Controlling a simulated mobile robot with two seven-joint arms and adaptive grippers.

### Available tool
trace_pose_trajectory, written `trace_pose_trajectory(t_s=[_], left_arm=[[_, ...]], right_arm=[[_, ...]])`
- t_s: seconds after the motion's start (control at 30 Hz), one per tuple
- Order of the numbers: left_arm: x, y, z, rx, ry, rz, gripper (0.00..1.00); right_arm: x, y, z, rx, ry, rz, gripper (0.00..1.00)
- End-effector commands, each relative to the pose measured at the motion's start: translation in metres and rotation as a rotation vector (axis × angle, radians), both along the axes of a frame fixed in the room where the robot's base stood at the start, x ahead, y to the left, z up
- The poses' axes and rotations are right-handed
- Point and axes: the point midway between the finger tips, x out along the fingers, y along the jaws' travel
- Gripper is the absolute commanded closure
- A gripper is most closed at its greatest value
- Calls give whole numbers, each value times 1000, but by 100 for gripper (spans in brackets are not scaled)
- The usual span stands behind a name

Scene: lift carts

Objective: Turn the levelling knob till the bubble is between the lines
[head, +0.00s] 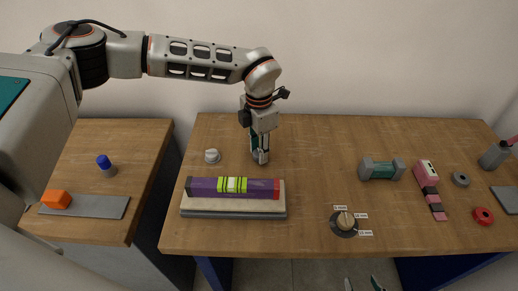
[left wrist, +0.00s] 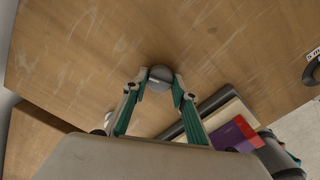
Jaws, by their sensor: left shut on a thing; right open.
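A purple spirit level (head: 204,187) with a yellow-green vial (head: 232,185) lies on a beige and grey platform (head: 235,208) at the table's front left. Dark lines cross the vial; the bubble is too small to make out. My left gripper (head: 260,157) points down just behind the level. It is shut on a round grey knob (left wrist: 160,74), which shows between its fingertips in the left wrist view and is mostly hidden by the fingers in the head view. My right gripper (head: 363,284) is open at the bottom edge, only its fingertips showing.
A pale knob (head: 212,156) stands left of my left gripper. A dial with labels (head: 344,223) sits at the front middle. A grey-green block (head: 382,170), pink blocks (head: 430,181) and a red ring (head: 482,216) are to the right. The table's back middle is clear.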

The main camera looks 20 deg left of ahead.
Motion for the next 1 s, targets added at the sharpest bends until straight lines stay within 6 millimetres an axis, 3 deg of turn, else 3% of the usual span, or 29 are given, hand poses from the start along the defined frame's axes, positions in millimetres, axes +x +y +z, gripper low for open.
trace_pose_trajectory(t_s=[0.43, 0.47, 0.5, 0.53, 0.87, 1.0], left_arm=[[1, 0, 1, 0, -1, -14, 94], [1, 0, 1, 0, -1, -14, 70], [1, 0, 1, 0, -1, -14, 60], [1, 0, 1, 0, -1, -14, 56], [0, 0, 1, -1, -1, -13, 56], [1, 0, 11, -1, -3, -14, 56]], right_arm=[[0, 0, 0, 0, 0, 0, 56], [0, 0, 0, 0, 0, 0, 56], [0, 0, 0, 0, 1, 0, 56], [0, 0, 0, 0, 1, 0, 56], [-1, -2, -2, -5, 5, 0, 56], [-1, -1, -2, -4, 4, 1, 56]])
